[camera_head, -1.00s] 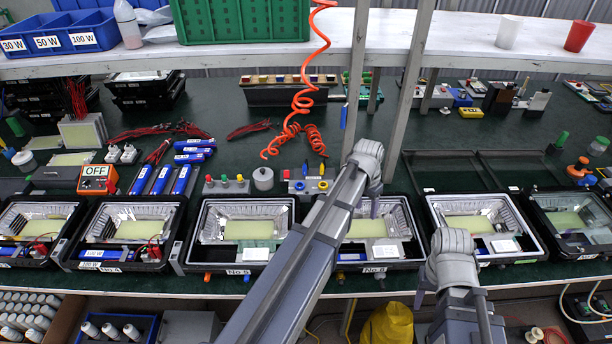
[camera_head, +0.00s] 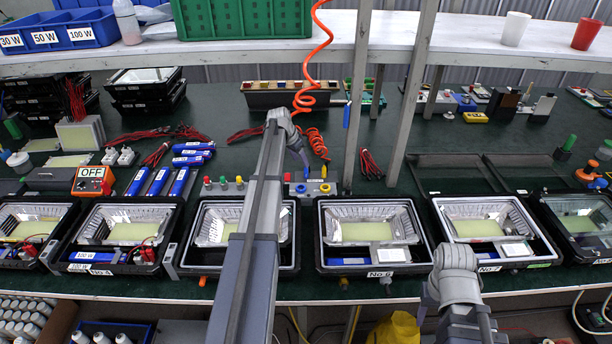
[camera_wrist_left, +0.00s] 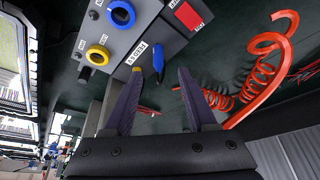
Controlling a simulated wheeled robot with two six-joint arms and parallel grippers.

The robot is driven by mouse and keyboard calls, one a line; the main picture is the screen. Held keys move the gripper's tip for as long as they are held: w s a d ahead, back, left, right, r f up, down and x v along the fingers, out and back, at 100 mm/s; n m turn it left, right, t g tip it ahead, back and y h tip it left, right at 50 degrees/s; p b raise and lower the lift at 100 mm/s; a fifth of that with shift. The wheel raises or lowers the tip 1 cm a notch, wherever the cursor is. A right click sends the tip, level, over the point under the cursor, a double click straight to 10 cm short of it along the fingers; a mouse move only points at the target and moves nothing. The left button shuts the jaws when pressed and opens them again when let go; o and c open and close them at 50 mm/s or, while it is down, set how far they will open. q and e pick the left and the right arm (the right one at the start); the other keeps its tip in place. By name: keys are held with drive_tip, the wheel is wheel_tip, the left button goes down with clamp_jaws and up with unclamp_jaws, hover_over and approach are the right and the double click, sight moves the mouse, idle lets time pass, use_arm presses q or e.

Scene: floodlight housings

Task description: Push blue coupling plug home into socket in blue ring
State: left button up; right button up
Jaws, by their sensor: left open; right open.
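The grey test panel (camera_wrist_left: 150,28) with the blue ring (camera_wrist_left: 121,13) and yellow ring (camera_wrist_left: 97,55) fills the top of the left wrist view. The blue ring's dark centre looks empty. The blue coupling plug (camera_wrist_left: 158,62) appears at the panel's edge, apart from the blue ring. My left gripper (camera_wrist_left: 161,72) is open, its fingertips either side of the plug in this view; contact cannot be told. In the head view my left gripper (camera_head: 303,165) hangs over the panel at the back of the bench. My right gripper (camera_head: 424,303) is open at the bench's front edge.
Floodlight housings (camera_head: 370,268) stand in a row along the front. A red coiled hose (camera_head: 318,145) hangs close to my left gripper and also shows in the wrist view (camera_wrist_left: 262,75). Grey posts (camera_head: 357,100) rise behind.

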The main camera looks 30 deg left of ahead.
sight(306, 169)
use_arm(q)
drive_tip(key=shift+b+x, duration=3.25)
drive_tip(key=shift+x, duration=0.55)
drive_tip(key=shift+d+r, duration=0.1)
clamp_jaws()
